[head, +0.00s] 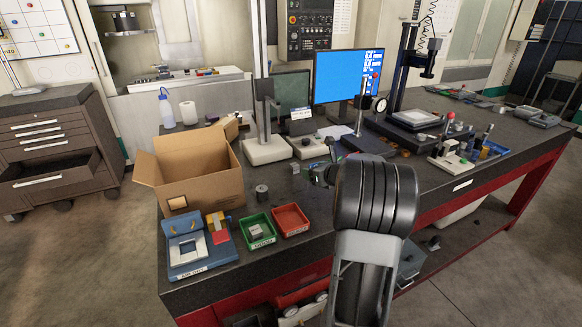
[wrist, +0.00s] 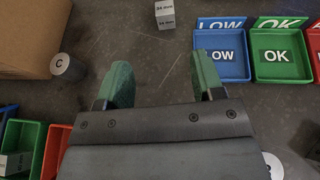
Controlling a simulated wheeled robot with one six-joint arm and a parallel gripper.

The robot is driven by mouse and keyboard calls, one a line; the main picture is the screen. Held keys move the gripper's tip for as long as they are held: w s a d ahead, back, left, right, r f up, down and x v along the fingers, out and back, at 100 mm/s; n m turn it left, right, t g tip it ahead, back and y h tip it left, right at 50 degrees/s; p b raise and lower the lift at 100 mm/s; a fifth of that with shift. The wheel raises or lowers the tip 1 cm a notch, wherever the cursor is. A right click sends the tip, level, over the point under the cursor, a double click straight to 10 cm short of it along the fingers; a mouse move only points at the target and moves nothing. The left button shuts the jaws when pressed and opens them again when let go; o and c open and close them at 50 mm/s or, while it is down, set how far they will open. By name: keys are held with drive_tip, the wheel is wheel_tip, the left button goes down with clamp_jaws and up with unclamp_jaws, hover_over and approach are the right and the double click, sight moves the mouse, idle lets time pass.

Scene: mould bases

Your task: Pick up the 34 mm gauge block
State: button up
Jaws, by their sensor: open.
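The 34 mm gauge block (wrist: 165,15) is a small light grey block with "34 mm" labels, at the top middle of the wrist view, cut by the frame's edge. A small grey block in the head view (head: 295,168), just left of my gripper, appears to be the same one. My gripper (wrist: 162,65) is open, with its two green-padded fingers apart and nothing between them but bare dark bench top. The block lies beyond the fingertips, apart from them. In the head view my arm hides most of my gripper.
A grey cylinder marked C (wrist: 67,66) and a cardboard box (head: 205,175) stand left. Blue LOW (wrist: 220,60) and green OK (wrist: 283,60) trays are right of the fingers. Green (head: 257,231) and red (head: 290,219) trays sit near the front edge. A grey stand base (head: 267,150) is behind.

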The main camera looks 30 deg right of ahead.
approach(296, 166)
drive_tip(key=x, duration=0.3)
drive_tip(key=shift+w+f+p, duration=0.15)
drive_tip(key=shift+w+p, duration=0.15)
drive_tip(key=shift+p, duration=0.05)
drive_tip(key=shift+p+x, duration=0.75)
drive_tip(key=shift+x, duration=2.05)
drive_tip(key=shift+c, duration=0.4)
drive_tip(key=c, duration=1.1)
